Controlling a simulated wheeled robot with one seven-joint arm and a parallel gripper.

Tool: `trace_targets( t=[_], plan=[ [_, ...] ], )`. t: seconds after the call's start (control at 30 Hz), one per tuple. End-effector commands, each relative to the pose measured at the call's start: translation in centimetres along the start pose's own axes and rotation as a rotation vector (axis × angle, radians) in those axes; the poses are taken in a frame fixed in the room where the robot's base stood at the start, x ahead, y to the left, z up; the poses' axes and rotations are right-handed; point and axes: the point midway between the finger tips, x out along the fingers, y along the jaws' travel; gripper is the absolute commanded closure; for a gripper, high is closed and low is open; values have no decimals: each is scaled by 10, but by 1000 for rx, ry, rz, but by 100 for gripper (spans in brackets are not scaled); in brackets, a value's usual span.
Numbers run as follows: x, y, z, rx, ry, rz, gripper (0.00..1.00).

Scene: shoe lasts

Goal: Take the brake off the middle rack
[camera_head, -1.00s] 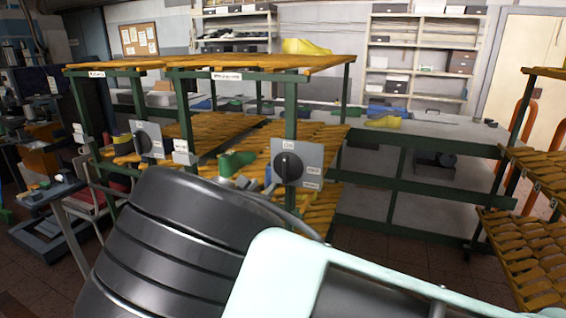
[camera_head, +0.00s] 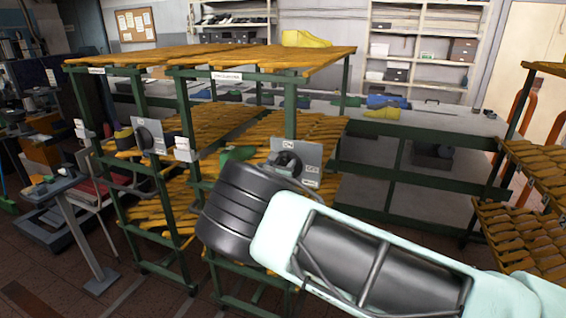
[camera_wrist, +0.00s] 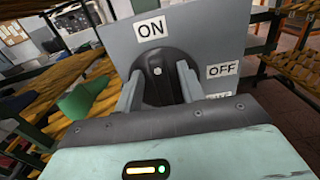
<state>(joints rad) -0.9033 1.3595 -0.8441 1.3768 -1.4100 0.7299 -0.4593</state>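The middle rack (camera_head: 291,110) is a green frame with slatted orange-brown shelves. A grey switch plate (camera_head: 312,158) is on its front right post, with a black round knob (camera_head: 287,159). In the wrist view, the knob (camera_wrist: 157,80) sits below the ON label (camera_wrist: 151,30); the OFF label (camera_wrist: 223,70) is to its right, and a lower label is mostly hidden. My gripper (camera_wrist: 159,80) is at the knob, one finger on each side. It looks open; contact is not clear. The knob's lower part is hidden by my gripper.
The left rack (camera_head: 126,72) has a similar switch plate (camera_head: 149,136). Another slatted rack (camera_head: 530,160) stands at the right edge. A green shoe last (camera_wrist: 82,98) lies on a shelf beside the plate. A long workbench (camera_head: 430,122) runs behind.

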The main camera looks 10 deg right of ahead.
Motion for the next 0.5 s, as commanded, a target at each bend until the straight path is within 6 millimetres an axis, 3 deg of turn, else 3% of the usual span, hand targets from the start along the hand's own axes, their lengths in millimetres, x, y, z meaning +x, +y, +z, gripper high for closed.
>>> trace_targets(
  t=[0.17,0.2,0.33,0.5],
  plan=[
    [0,0,0,0,0,0,61],
    [0,0,0,0,0,0,64],
    [0,0,0,0,0,0,100],
    [0,0,0,1,0,0,100]
  ],
)
